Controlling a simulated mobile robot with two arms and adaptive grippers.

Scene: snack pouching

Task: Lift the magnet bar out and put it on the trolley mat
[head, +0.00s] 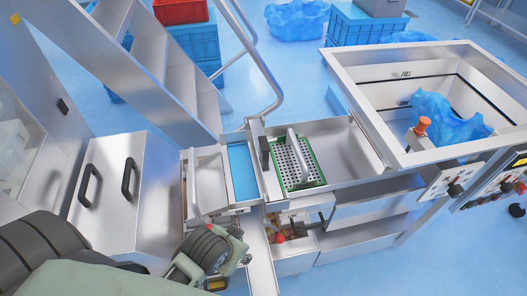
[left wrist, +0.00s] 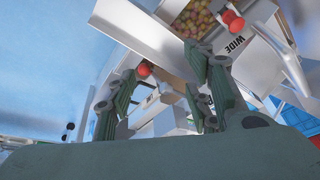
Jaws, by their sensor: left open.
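My left gripper (head: 222,250) is low in the middle of the head view, in front of the steel bench. In the left wrist view its fingers (left wrist: 165,105) are spread, with nothing held between them. A blue mat (head: 242,172) lies in a narrow steel tray behind and above the gripper. A pale upright bar (head: 193,180), possibly the magnet bar, stands in the steel compartment left of the mat. I cannot identify it for certain. My right gripper is not in view.
A green-edged perforated plate (head: 310,174) with a handle lies in the tray right of the mat. A red knob (head: 279,237) stands near the gripper; red knobs also show in the wrist view. A steel hopper (head: 350,75) holds a blue bag (head: 450,118). A stair (head: 150,60) rises behind.

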